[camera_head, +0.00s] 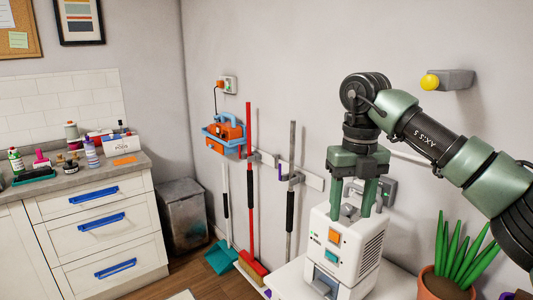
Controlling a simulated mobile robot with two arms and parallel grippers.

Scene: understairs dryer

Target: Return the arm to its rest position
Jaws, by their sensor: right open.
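My right arm comes in from the right edge, and its green and black links reach across the upper right. My right gripper (357,205) points down with its two green fingers apart. It is over the top of a white appliance (345,250) with an orange and a teal button on its front. The fingertips are at the appliance's top; I cannot tell whether they touch it. A grey wall box (388,189) shows partly behind the right finger. My left gripper is out of view.
A potted plant (460,250) stands at lower right, close under my arm. A grey wall bracket with a yellow knob (430,82) is above. Brooms (249,180) hang on the wall left of the appliance. A drawer cabinet (100,225) and bin (183,213) stand further left.

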